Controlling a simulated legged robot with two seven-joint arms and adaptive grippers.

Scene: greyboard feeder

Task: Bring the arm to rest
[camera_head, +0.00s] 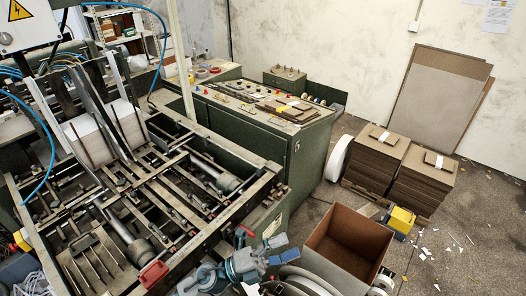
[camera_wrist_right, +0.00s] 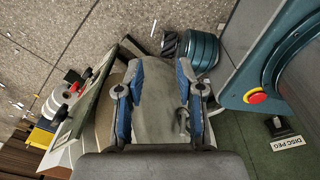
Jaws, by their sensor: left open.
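My left gripper (camera_head: 279,249), with blue fingers, shows at the bottom centre of the head view. Its fingers are apart and nothing shows between them. It is left of the open brown carton and in front of the green cabinet. My right gripper (camera_wrist_right: 158,68) shows in the right wrist view with its two blue fingers wide apart. A grey surface with a small hook-like part lies between or behind them; I cannot tell how close it is. I cannot make out the right gripper in the head view.
The feeder machine (camera_head: 150,190) with metal rails fills the left. A green cabinet (camera_head: 300,165) stands behind my left gripper. The open carton (camera_head: 345,245) is to its right. Greyboard stacks (camera_head: 372,165) stand farther back. A red button (camera_wrist_right: 257,96) shows in the right wrist view.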

